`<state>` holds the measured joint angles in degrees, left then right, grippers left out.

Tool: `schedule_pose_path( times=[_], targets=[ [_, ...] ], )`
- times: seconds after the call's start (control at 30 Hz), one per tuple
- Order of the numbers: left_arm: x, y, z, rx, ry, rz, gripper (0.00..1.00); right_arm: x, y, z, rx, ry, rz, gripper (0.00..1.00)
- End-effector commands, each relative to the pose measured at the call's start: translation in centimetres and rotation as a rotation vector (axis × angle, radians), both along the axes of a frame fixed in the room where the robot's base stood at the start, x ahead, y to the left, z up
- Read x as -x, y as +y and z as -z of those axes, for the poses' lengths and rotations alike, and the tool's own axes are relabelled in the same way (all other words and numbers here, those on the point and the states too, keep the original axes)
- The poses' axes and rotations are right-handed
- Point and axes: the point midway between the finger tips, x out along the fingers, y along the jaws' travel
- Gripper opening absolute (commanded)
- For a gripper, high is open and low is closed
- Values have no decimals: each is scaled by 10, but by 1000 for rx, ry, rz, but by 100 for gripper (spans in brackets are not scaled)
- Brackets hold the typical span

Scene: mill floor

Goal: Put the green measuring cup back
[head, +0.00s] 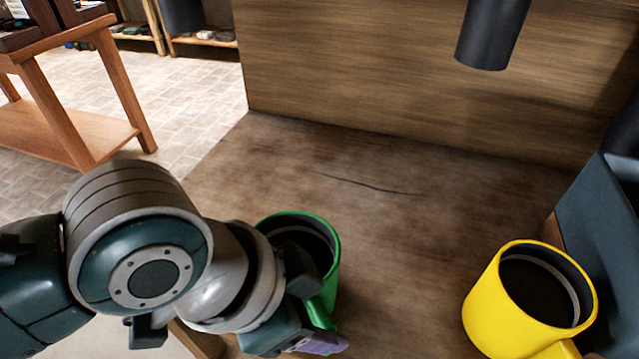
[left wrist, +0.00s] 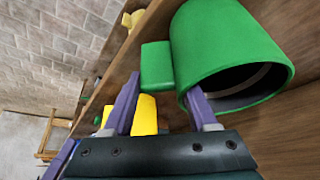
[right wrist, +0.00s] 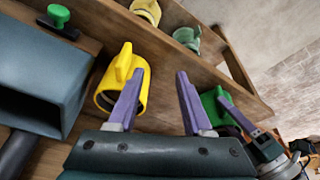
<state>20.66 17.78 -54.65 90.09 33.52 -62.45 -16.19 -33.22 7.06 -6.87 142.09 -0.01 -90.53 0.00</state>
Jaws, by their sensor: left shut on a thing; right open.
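The green measuring cup (head: 331,262) stands mouth up on the brown wooden surface, dark inside, with its handle toward me. My left gripper (left wrist: 163,82) is at the handle side of the green cup (left wrist: 215,45), shut on its handle; in the head view the wrist partly hides cup and grip. The right wrist view also shows the green cup (right wrist: 209,103) beside a purple left fingertip. A yellow measuring cup (head: 482,302) stands to the right on the same surface. My right gripper (right wrist: 160,74) is open and empty, with the yellow cup (right wrist: 143,95) beyond its fingers.
A blue-grey housing (head: 600,215) borders the surface at right. A dark cylinder (head: 492,35) hangs above, before a wooden back panel (head: 400,80). A wooden table (head: 75,110) stands at far left. The surface's middle is clear. A green knob (right wrist: 58,15) shows beside the housing.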

Motion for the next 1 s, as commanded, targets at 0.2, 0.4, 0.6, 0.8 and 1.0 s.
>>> schedule_pose_path(
  times=[0.2,0.4,0.6,0.8,1.0],
  targets=[
    [0,0,0,1,0,0,0,0,0,0,0,0,0,50],
    [0,0,0,1,0,0,72,0,0,0,-1,0,1,50],
    [0,0,0,0,0,0,93,0,1,0,-4,0,2,50],
    [0,0,0,-1,1,-1,93,0,1,0,-5,0,3,50],
    [2,6,-15,1,-1,0,93,0,1,-7,-5,0,4,50]
  ],
)
